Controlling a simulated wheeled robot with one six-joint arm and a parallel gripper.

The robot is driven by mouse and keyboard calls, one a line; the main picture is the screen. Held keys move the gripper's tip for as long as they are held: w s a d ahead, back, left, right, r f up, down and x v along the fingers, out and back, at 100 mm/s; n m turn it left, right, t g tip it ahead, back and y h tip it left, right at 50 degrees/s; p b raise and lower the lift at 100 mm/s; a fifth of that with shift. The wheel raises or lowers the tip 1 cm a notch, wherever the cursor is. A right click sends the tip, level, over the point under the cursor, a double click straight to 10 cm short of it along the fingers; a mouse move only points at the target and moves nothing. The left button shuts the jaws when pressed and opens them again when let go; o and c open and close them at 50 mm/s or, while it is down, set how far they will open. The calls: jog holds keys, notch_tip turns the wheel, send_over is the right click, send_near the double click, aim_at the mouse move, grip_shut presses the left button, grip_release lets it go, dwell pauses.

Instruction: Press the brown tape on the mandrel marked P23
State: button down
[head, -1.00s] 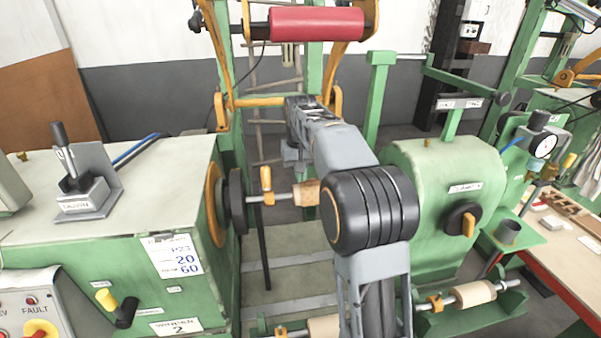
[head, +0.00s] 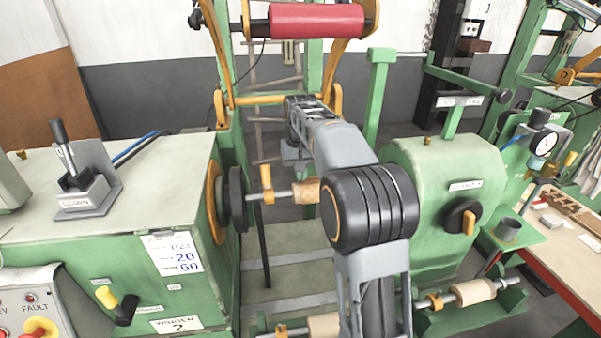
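The mandrel (head: 306,191) is a tan wooden cylinder on a steel shaft between the left machine's dark disc and my arm. My arm hides its right part, and no separate strip of brown tape can be told apart on it. The P23 marking shows on a white card (head: 173,254) on the front of the left green machine. My gripper is not clearly visible; my grey arm reaches forward from the bottom centre, and its far end lies behind and above the mandrel. I cannot see whether anything touches the mandrel.
A red roll (head: 316,22) hangs on the orange-armed frame above. A green tailstock housing (head: 440,200) stands to the right of my arm. Spare wooden cylinders (head: 473,292) lie on a low rack at the front. A lever block (head: 82,192) sits on the left machine top.

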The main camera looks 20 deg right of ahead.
dwell(0.3)
jog(key=c, duration=0.7)
grip_release()
jog(key=shift+o, duration=0.2)
jog(key=shift+r, duration=0.15)
jog(key=shift+r+p, duration=2.35)
jog(key=shift+p, duration=0.2)
